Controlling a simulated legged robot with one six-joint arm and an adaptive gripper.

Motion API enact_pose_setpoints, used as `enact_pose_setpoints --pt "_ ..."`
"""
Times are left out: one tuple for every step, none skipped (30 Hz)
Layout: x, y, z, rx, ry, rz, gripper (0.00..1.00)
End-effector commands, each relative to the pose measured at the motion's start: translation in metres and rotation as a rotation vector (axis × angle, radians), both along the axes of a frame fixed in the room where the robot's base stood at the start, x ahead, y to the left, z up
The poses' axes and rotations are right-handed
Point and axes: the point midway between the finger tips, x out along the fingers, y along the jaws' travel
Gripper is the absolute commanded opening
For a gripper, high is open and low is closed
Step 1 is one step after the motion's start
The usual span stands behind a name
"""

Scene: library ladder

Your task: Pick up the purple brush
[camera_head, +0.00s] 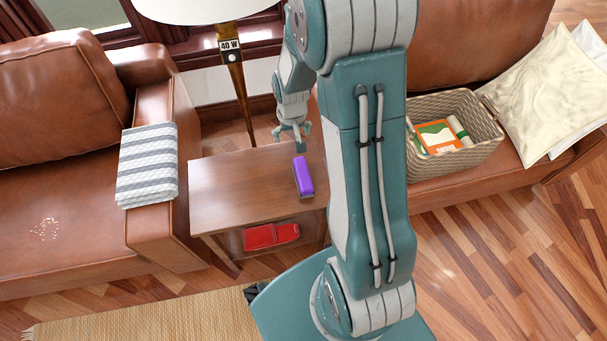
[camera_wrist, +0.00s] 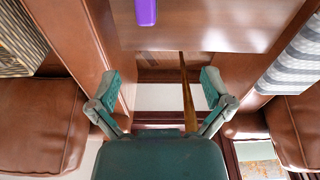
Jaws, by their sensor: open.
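The purple brush (camera_head: 303,177) lies on the right part of the wooden side table (camera_head: 235,185), its long side running away from me. My gripper (camera_head: 293,133) is open and empty, above the table's far edge and just beyond the brush in the head view. In the wrist view the open fingers (camera_wrist: 162,88) stand wide apart, and one end of the brush (camera_wrist: 146,12) shows at the top edge, clear of the fingers. The rest of the brush is cut off there.
A red object (camera_head: 271,236) lies on the table's lower shelf. A lamp pole (camera_head: 240,95) stands behind the table. Brown sofas flank it, with a striped towel (camera_head: 148,165) on the left armrest and a wicker basket (camera_head: 480,155) on the right seat. The tabletop left of the brush is clear.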

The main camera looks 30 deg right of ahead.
Motion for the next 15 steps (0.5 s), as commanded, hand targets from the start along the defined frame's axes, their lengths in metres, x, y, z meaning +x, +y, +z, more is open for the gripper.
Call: enact_pose_setpoints --pt "0.000 -0.004 -0.016 0.004 0.018 -0.009 1.00" --pt "0.000 -0.006 -0.024 0.006 0.025 -0.013 1.00" --pt "0.001 -0.009 -0.035 0.009 0.035 -0.019 1.00" --pt "0.001 -0.011 -0.043 0.011 0.042 -0.023 1.00" --pt "0.001 -0.013 -0.052 0.012 0.048 -0.027 1.00" --pt "0.000 -0.015 -0.063 0.015 0.058 -0.032 1.00" --pt "0.000 -0.017 -0.071 0.017 0.065 -0.036 1.00" --pt "-0.001 -0.019 -0.078 0.018 0.071 -0.040 1.00" --pt "-0.002 -0.021 -0.088 0.020 0.080 -0.045 1.00" --pt "-0.003 -0.022 -0.094 0.021 0.083 -0.048 1.00" --pt "-0.003 -0.023 -0.100 0.023 0.087 -0.051 1.00" --pt "-0.004 -0.024 -0.106 0.024 0.092 -0.054 1.00" --pt "-0.005 -0.025 -0.111 0.025 0.096 -0.055 1.00" --pt "-0.005 -0.025 -0.114 0.026 0.099 -0.057 1.00" --pt "-0.006 -0.026 -0.117 0.026 0.101 -0.059 1.00"
